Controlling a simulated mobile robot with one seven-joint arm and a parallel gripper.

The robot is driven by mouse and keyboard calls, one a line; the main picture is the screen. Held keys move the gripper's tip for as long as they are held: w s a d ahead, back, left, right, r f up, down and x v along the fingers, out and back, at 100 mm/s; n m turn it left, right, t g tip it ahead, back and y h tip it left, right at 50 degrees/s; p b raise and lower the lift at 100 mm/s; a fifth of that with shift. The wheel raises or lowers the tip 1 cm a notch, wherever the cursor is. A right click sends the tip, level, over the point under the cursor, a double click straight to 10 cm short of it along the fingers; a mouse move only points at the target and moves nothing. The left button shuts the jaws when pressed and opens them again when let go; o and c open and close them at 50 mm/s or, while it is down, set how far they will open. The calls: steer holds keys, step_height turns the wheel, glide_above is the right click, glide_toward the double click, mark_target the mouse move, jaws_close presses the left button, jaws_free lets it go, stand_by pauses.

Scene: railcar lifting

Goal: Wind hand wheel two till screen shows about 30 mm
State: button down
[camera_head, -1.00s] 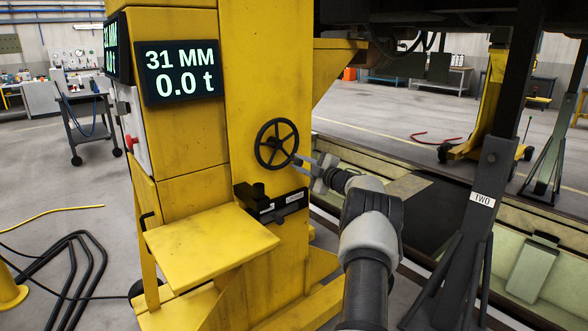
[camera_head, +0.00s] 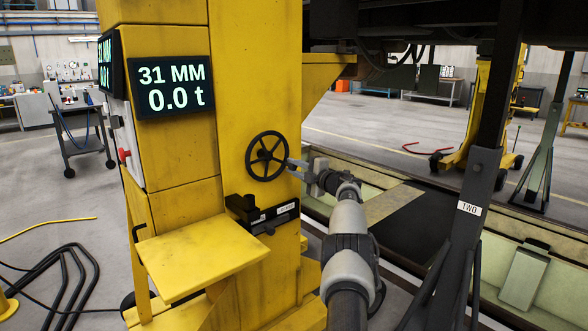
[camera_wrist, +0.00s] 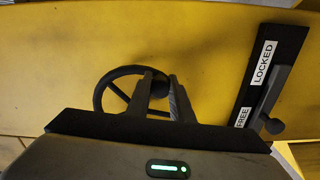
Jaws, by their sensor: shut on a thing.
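The black spoked hand wheel (camera_head: 266,156) is on the yellow column's face in the head view. It also shows in the wrist view (camera_wrist: 106,88), partly hidden behind my gripper. My gripper (camera_head: 293,164) is at the wheel's right side, shut on the wheel's handle; in the wrist view its fingers (camera_wrist: 160,98) stand on either side of a dark knob (camera_wrist: 159,84). The screen (camera_head: 170,86) on the column reads 31 MM and 0.0 t.
Below the wheel is a black lock bracket (camera_head: 262,214); its plate (camera_wrist: 262,82) reads LOCKED and FREE in the wrist view. A yellow shelf (camera_head: 203,248) juts out lower left. A dark stand labelled TWO (camera_head: 468,208) rises at the right. Black cables (camera_head: 62,275) lie on the floor at left.

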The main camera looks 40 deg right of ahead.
steer(key=c, duration=1.6)
jaws_free()
steer(key=shift+o, duration=0.2)
steer(key=shift+s+d, duration=0.2)
steer(key=shift+s, duration=0.55)
steer(key=s+p, duration=0.1)
steer(key=s, duration=1.5)
steer(key=shift+d, duration=0.1)
